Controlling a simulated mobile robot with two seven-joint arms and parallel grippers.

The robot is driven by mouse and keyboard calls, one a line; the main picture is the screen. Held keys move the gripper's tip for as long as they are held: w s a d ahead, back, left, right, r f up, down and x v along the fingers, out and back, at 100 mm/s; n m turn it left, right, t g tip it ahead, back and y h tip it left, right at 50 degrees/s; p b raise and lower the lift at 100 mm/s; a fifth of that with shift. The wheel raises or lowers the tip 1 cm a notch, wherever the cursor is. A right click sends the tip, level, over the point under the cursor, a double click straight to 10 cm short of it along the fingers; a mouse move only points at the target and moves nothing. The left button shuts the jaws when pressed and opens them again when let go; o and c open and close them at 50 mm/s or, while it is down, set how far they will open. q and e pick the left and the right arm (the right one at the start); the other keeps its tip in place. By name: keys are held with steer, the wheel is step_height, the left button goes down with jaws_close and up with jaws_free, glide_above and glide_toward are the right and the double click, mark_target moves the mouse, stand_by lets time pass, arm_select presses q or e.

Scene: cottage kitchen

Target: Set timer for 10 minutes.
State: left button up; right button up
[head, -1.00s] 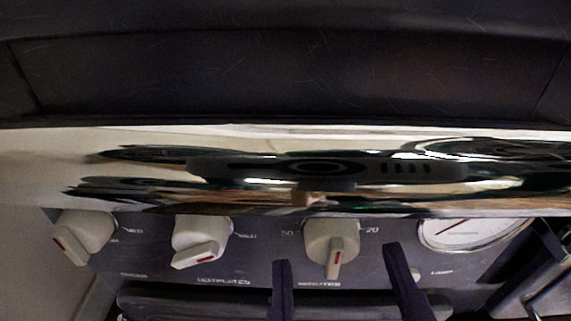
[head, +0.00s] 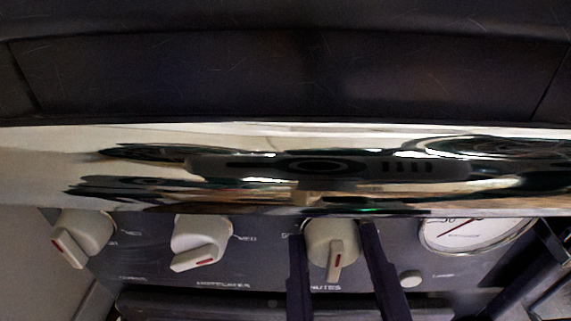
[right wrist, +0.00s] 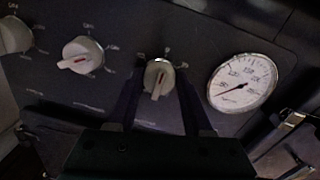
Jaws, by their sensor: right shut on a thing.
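The timer knob (head: 331,245) is a cream dial with a red mark on its grip, on the dark front panel of the stove, above lettering that ends in "UTES". Its grip points down in the head view. It also shows in the right wrist view (right wrist: 158,76). My right gripper (head: 334,232) has one dark finger on each side of the knob and is shut on it. In the right wrist view the fingers (right wrist: 159,88) reach up to the knob's sides. My left gripper is not in view.
Two more cream knobs, a hotplate knob (head: 201,243) and a far-left knob (head: 82,238), sit left of the timer. A round white gauge (head: 476,235) is at right. A shiny chrome rail (head: 300,170) runs just above the knobs. A small round button (head: 411,279) is beside the right finger.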

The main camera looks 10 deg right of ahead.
jaws_close()
steer(key=shift+m, duration=0.3)
steer(key=shift+m, duration=1)
steer(key=m, duration=0.2)
steer(key=shift+f+m+b, duration=0.1)
steer(key=shift+m+b, duration=0.2)
steer(key=m+b, duration=0.1)
steer(key=m, duration=0.3)
steer(key=shift+d+m, duration=0.1)
steer(key=shift+m, duration=0.3)
steer(key=o, duration=0.9)
jaws_free()
